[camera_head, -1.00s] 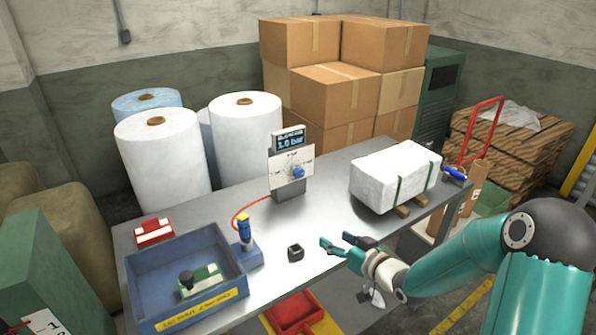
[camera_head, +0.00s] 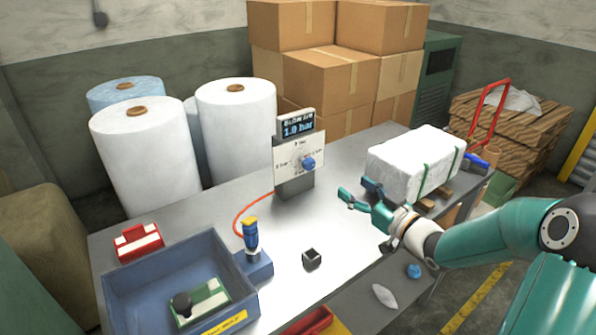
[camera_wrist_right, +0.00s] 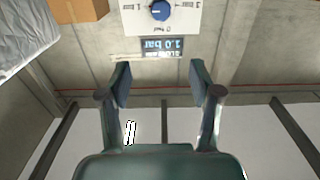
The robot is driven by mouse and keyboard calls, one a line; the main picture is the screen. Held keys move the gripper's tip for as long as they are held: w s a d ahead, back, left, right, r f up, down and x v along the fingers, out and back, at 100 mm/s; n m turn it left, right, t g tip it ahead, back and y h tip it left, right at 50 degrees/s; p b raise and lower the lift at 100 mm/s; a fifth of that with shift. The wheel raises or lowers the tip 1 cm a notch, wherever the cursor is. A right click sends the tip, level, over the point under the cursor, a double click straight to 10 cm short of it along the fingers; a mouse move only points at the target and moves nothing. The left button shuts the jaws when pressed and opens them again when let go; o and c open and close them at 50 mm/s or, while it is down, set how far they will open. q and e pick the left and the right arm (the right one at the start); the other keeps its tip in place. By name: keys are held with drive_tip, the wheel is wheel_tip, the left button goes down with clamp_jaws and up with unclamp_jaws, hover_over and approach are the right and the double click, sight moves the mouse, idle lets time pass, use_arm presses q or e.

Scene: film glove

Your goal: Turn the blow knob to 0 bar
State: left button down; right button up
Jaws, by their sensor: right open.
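The blue blow knob (camera_head: 308,163) sits on a white dial plate (camera_head: 290,152) on a grey stand at the back of the metal table. The display (camera_head: 298,127) above it reads 1.0 bar. My right gripper (camera_head: 358,190) is open and empty, in front of the knob and to its right, apart from it. In the right wrist view the knob (camera_wrist_right: 160,10) shows at the top edge, upside down and partly cut off, beyond the open fingers (camera_wrist_right: 161,84). My left gripper is not in view.
A white wrapped block (camera_head: 415,162) stands on the table right of the gripper. A blue tray (camera_head: 125,285), a blue tool in a holder (camera_head: 251,240), a small black box (camera_head: 311,259) and a red-and-white item (camera_head: 138,241) occupy the left and front. A red hose runs to the stand.

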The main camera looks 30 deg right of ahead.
sight(311, 166)
use_arm(q)
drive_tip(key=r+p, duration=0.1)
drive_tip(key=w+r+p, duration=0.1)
drive_tip(key=p, duration=0.1)
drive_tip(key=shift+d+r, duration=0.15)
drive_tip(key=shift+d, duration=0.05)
use_arm(e)
drive_tip(key=w, duration=0.6)
drive_tip(key=w+a+f, duration=0.1)
drive_tip(key=w, duration=0.5)
drive_tip(key=w+f, duration=0.1)
drive_tip(key=w, duration=0.5)
drive_tip(key=shift+a+f, duration=0.15)
drive_tip(key=shift+a, duration=0.05)
drive_tip(key=c, duration=1.2)
drive_tip(key=shift+o, duration=0.2)
